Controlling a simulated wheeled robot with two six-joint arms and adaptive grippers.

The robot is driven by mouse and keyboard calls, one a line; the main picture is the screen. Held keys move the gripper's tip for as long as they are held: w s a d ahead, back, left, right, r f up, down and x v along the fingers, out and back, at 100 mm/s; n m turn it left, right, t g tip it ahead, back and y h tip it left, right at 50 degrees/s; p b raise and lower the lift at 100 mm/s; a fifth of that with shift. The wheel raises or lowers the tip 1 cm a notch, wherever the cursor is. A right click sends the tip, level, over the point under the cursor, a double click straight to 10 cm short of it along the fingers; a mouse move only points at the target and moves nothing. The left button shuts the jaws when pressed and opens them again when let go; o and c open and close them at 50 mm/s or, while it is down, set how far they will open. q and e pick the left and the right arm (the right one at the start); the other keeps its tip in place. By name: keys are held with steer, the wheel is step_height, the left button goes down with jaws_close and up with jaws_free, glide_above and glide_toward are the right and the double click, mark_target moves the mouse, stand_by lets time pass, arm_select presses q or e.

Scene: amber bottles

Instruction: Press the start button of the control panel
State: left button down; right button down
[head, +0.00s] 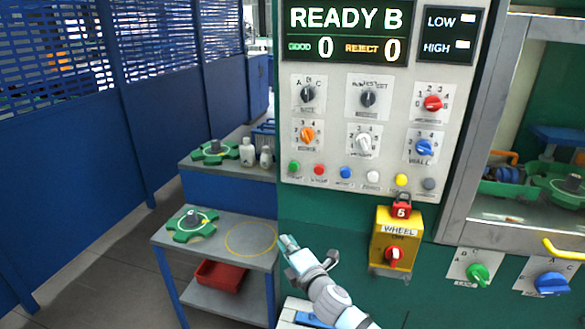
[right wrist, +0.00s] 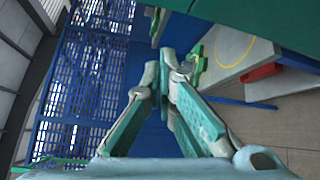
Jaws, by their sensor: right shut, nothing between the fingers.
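The control panel (head: 331,127) is a light grey plate on a green machine, with a display reading READY B above it. A row of small round buttons runs along its lower edge. The green button (head: 294,167) is at the left end of that row; its label is too small to read surely. My right gripper (head: 288,243) is below the panel and apart from it, low and left of the yellow WHEEL box. In the right wrist view its fingers (right wrist: 165,75) meet at the tips, shut and empty. My left gripper is not in view.
A yellow WHEEL box (head: 382,245) with a red knob and red padlock (head: 401,207) sticks out below the panel. A grey shelf table (head: 215,235) with green handwheels stands at left. Blue mesh fencing (head: 75,130) lines the far left.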

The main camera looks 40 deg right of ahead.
mark_target(294, 167)
step_height(294, 167, up, 16)
steer(key=a+n+t, duration=0.2)
steer(key=n+t, duration=0.1)
steer(key=n, duration=0.1)
steer(key=shift+a+f+t, duration=0.2)
steer(key=shift+a+t, duration=0.05)
steer(key=shift+t, duration=0.15)
steer(key=shift+w+d+b, duration=0.3)
steer(key=shift+w+d, duration=0.55)
steer(key=shift+d, duration=0.35)
steer(key=shift+w+d+b, duration=0.35)
steer(key=shift+w+d, duration=0.5)
steer(key=shift+d, duration=0.4)
steer(key=shift+w+d+b, duration=0.3)
steer(key=shift+w+d, duration=0.55)
steer(key=shift+d, duration=0.35)
steer(key=shift+w+d, duration=0.3)
steer(key=shift+d, duration=0.05)
